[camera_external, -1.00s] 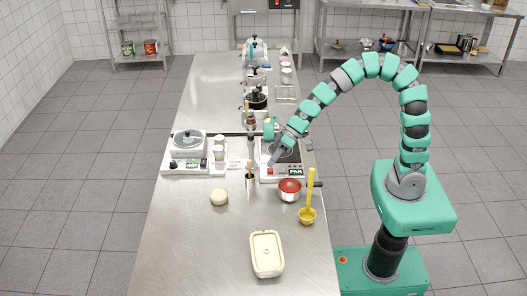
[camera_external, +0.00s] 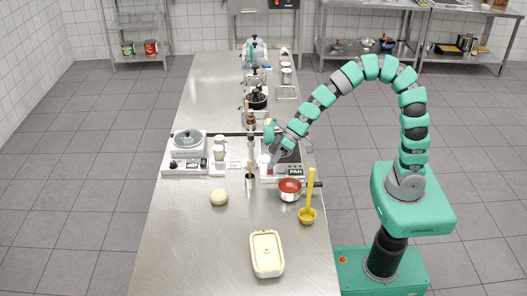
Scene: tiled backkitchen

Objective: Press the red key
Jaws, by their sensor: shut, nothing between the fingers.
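The red key (camera_external: 270,171) is a small red spot on the front left of the hot plate (camera_external: 282,178) that carries a "PAN" label. My gripper (camera_external: 269,165) is shut and empty, pointing down just above the red key. I cannot tell whether its tip touches the key. My gripper and wrist hide part of the hot plate's left side.
A second appliance (camera_external: 185,166) stands left.

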